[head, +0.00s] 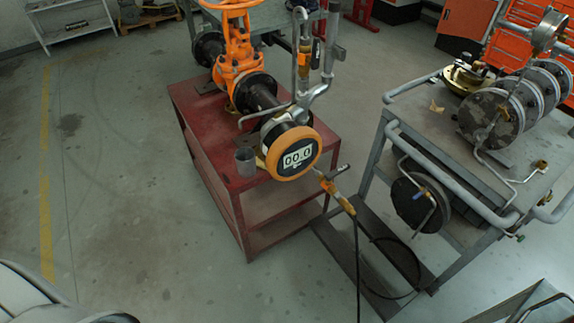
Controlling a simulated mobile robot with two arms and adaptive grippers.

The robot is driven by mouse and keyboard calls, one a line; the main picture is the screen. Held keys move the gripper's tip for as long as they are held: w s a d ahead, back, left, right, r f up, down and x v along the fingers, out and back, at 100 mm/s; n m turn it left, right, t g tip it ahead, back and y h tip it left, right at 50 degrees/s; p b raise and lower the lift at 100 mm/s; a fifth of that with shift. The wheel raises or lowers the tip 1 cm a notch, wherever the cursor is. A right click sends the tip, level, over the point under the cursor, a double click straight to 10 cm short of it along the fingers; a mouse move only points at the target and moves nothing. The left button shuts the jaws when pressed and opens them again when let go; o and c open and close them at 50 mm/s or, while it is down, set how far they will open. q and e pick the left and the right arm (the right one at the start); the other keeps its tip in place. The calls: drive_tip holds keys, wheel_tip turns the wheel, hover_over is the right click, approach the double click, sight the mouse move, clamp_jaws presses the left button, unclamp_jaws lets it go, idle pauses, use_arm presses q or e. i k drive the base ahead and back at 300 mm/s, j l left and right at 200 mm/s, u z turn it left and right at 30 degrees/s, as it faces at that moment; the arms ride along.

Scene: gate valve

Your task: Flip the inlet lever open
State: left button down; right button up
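An orange gate valve (238,60) with a handwheel stands on a black pipe on a red table. An orange-rimmed round gauge (292,156) at the pipe's near end reads 00.0. A small yellow-orange lever-like part (341,197) sits on the fitting at the gauge's lower right, where a black hose hangs. Another small orange part (316,52) is on the upright grey pipework behind the gauge. I cannot tell which of these is the inlet lever, or its exact position. Neither gripper is in view.
The red table (190,113) also holds a grey cup (245,161). The black hose (357,262) loops to the floor. A grey metal bench (419,106) with pipes and flanges stands at right. The floor (120,160) at left is clear.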

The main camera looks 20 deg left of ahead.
sight(329, 177)
drive_tip(key=u, duration=0.15)
drive_tip(key=i+j+z, duration=0.1)
drive_tip(key=j, duration=0.2)
drive_tip(key=i+j, duration=0.2)
drive_tip(key=i+j+z, duration=0.15)
drive_tip(key=j, duration=0.3)
drive_tip(key=i+j+z, duration=0.1)
drive_tip(key=j, duration=0.2)
